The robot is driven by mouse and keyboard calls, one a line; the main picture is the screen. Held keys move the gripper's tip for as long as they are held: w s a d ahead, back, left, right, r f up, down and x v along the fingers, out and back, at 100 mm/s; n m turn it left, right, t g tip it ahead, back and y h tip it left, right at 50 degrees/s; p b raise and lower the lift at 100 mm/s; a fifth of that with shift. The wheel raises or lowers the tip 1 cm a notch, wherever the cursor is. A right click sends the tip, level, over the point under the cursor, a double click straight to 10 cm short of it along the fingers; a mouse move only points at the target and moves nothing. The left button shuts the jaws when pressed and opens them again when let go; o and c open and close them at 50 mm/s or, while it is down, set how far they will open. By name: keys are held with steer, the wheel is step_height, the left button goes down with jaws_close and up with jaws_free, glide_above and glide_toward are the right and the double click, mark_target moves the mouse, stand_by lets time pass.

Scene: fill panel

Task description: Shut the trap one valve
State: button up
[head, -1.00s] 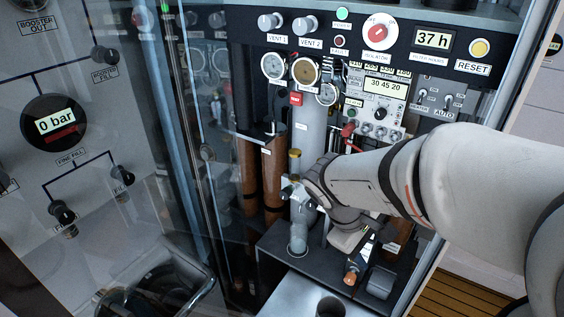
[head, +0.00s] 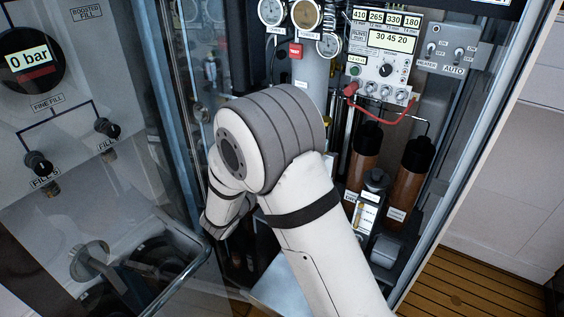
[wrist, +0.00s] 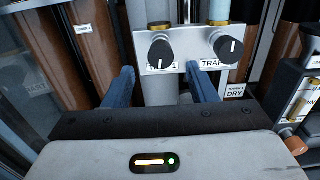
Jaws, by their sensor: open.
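The trap one valve is a black knob (wrist: 162,53) on a light bracket in the wrist view, with a white pointer line tilted off vertical. The label below it is partly hidden, but its end looks like a 1. A second black knob (wrist: 228,47), labelled TRAP with the rest unclear, sits to its right. My gripper (wrist: 163,76) is open and empty. Its blue fingers lie to the left and right of the left knob, nearer the camera; I see no contact. In the head view my arm hides the knobs and the gripper's fingertips.
Brown cylinders (wrist: 86,45) stand behind the left finger. A box with an orange knob (wrist: 294,142) is at the right in the wrist view. In the head view, a red hose (head: 385,115) and the instrument box (head: 390,62) are right of my arm; a glass door with a handle (head: 182,272) is left.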

steer(key=x, duration=0.5)
steer(key=shift+d, duration=0.1)
steer(key=c, duration=1)
steer(key=shift+f+b, duration=0.1)
steer(key=shift+b, duration=0.35)
